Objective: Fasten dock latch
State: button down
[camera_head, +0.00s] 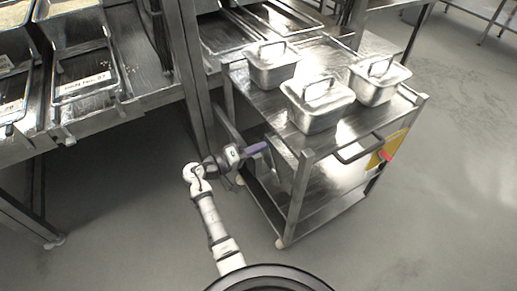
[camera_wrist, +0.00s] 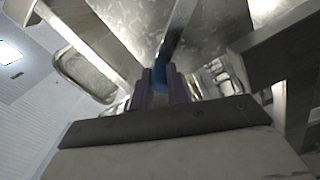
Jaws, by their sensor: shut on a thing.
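My gripper (camera_head: 262,146), with purple fingers, is at the left side of the metal cart (camera_head: 345,140), just below its top shelf. In the wrist view, my gripper (camera_wrist: 161,76) is shut on the blue end of a dark bar, which looks like the latch handle (camera_wrist: 178,35). The bar runs up and slightly right from between the fingers, under the metal shelf. In the head view the handle cannot be made out at the gripper. Whether the latch is engaged cannot be told.
Three lidded metal pans (camera_head: 316,103) stand on the cart's top. A push handle (camera_head: 358,150) and a yellow panel (camera_head: 388,149) with a red part are on its right side. A metal counter (camera_head: 150,95) with trays stands at left. Floor at right (camera_head: 440,200) is clear.

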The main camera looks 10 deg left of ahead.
jog(key=shift+w+a+f+n, duration=0.1)
jog(key=shift+n, duration=0.2)
jog(key=c, duration=1.4)
grip_release()
jog(key=shift+o, duration=0.2)
jog(key=shift+a, duration=0.1)
jog(key=b+v, duration=0.2)
jog(key=v, duration=1.1)
jog(key=shift+s+a, duration=0.25)
